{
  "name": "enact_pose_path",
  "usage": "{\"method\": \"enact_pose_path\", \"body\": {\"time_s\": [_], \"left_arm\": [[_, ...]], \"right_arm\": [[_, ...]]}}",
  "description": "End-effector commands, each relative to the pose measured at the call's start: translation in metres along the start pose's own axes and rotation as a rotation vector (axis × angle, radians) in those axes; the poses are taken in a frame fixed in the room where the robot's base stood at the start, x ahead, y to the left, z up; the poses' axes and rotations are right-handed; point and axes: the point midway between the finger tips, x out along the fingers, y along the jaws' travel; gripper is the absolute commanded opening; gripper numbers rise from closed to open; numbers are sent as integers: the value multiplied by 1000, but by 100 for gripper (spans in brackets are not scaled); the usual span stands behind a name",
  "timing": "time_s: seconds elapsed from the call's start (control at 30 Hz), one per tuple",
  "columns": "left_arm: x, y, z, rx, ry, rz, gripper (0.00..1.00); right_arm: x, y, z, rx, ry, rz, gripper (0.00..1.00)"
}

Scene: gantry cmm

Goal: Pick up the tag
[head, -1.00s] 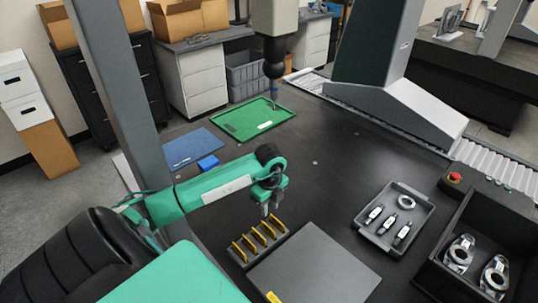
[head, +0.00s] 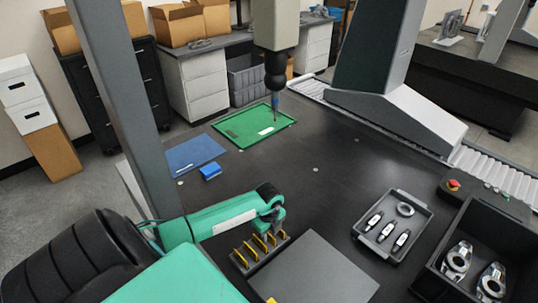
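A dark rack (head: 243,262) holds several upright yellow pieces (head: 251,251) in a row; they may be the tags. A small yellow patch (head: 271,300) shows at the bottom edge by the dark grey plate, partly cut off. My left gripper (head: 278,229) points down at the right end of the rack, close to the last yellow pieces and partly covering that end. Its fingers are small and dark here; I cannot tell their gap or whether they touch a piece. My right gripper is out of view.
A dark grey plate (head: 315,275) lies right of the rack. A grey tray (head: 367,243) with a ring and several small parts is farther right, beside a black bin (head: 430,272). A green tray (head: 229,131), blue mat (head: 190,153) and hanging probe (head: 275,85) are farther back.

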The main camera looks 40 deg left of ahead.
Motion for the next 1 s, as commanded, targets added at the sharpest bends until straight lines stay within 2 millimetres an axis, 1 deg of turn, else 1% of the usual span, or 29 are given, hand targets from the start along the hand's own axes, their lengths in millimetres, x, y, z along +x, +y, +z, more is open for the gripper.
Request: {"method": "enact_pose_path", "body": {"time_s": [0.1, 0.17, 0.2, 0.27, 0.73, 0.87, 1.0], "left_arm": [[0, 0, 0, 0, 0, 0, 30], [0, 0, 0, 0, 0, 0, 20], [0, 0, 0, 0, 0, 0, 12], [0, 0, 0, 0, 0, 0, 1], [-2, 0, 0, 0, 0, -1, 0], [-6, 0, 0, 0, 0, -1, 0], [-15, 0, 0, 0, 0, -1, 0]], "right_arm": [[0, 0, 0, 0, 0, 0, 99], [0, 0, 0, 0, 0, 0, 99], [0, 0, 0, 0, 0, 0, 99], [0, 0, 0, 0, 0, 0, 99], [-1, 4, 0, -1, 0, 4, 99], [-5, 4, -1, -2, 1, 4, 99], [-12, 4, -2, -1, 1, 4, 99]]}}
